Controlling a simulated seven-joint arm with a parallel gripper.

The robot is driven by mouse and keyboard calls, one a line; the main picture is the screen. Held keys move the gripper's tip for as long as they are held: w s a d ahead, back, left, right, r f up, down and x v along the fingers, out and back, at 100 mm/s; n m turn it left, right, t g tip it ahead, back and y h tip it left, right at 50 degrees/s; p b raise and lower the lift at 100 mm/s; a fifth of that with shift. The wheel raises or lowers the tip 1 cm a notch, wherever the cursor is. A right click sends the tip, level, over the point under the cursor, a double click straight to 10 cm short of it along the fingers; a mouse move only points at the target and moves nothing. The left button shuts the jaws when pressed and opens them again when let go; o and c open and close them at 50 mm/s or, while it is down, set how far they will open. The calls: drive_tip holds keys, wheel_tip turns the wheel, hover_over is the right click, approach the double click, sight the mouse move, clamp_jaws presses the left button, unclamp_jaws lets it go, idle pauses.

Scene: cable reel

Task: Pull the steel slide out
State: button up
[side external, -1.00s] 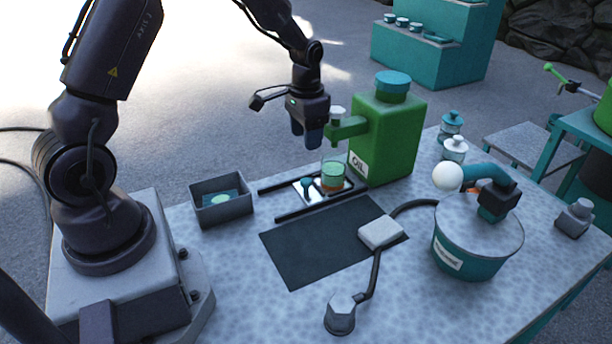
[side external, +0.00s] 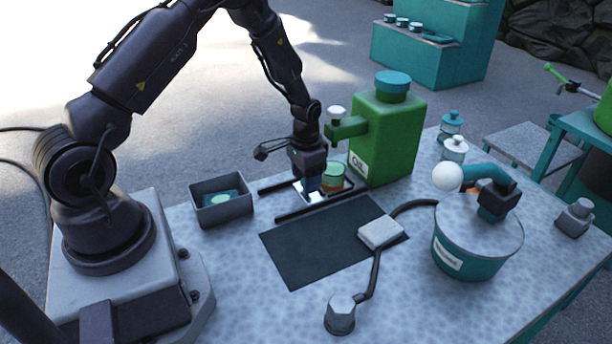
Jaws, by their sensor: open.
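The steel slide (side external: 317,197) is a bright flat plate lying between two dark rails (side external: 318,207) on the table. A glass with green and orange contents (side external: 333,177) stands at its right end, below the spout of the green oil can (side external: 385,135). My gripper (side external: 309,188) is low over the left part of the slide, where its small knob was visible before. The fingers hide the knob, and I cannot tell whether they touch it. The jaws are open.
A grey open box (side external: 221,213) with a teal item inside stands left of the rails. A dark mat (side external: 310,250) lies in front. A grey block (side external: 381,233) with a black cable is on the mat's right. A teal reel drum with a crank (side external: 470,262) stands at right.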

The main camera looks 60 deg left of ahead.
clamp_jaws()
drive_tip(key=s, duration=0.9)
drive_tip(key=shift+s, duration=0.1)
drive_tip(key=shift+c, duration=1)
unclamp_jaws()
drive_tip(key=shift+o, duration=1)
wheel_tip(320, 180, up, 13)
